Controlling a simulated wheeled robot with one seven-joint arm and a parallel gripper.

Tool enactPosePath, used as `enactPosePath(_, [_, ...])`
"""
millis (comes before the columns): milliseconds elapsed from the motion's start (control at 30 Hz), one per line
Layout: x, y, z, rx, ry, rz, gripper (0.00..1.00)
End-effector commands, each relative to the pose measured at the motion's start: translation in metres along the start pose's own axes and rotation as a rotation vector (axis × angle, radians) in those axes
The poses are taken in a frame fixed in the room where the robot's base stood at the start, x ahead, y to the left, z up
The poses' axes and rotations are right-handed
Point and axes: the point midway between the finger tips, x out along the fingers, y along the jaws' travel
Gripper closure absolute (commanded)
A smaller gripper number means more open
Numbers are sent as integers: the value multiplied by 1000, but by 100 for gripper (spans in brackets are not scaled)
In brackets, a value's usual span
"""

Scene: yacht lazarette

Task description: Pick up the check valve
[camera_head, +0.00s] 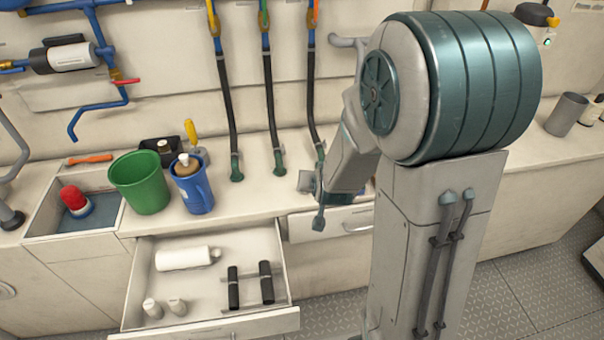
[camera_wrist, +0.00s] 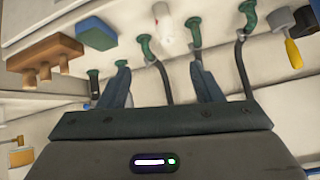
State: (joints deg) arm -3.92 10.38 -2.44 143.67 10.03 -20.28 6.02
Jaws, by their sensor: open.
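I cannot make out for certain which thing is the check valve. In the wrist view, a small pale cylinder with reddish marks (camera_wrist: 163,20) is on the counter among the green hose ends. It is cut by the top edge, and I cannot pick it out in the head view, where my arm covers part of the counter. My gripper (camera_wrist: 160,75) is open, with nothing visible between its two dark fingers. The pale cylinder shows beyond the fingertips, apart from them. In the head view my gripper (camera_head: 314,200) is partly visible over the counter's front edge, beside the right-hand hose.
Black hoses (camera_head: 270,105) hang to the counter. A green bucket (camera_head: 139,185), a blue jug (camera_head: 196,192) and a sink (camera_head: 90,214) stand left. An open drawer (camera_head: 142,285) juts out below. A brown pegged block (camera_wrist: 45,52) and blue-green sponge (camera_wrist: 98,33) show in the wrist view.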

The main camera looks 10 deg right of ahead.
Motion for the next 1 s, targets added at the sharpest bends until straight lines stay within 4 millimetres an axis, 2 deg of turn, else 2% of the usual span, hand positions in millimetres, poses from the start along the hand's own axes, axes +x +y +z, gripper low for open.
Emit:
enactPosePath(33, [20, 1, 9, 1, 31, 6, 41])
enactPosePath(100, [39, 4, 13, 6, 95, 12, 41])
enactPosePath(200, [63, 10, 20, 7, 188, 21, 41])
enactPosePath(400, [96, 19, 39, -30, 379, 17, 41])
enactPosePath(600, [111, 23, 63, -107, 565, -28, 41])
enactPosePath(800, [109, 21, 83, -181, 697, -97, 41])
enactPosePath(1000, [106, 18, 90, -214, 754, -135, 41])
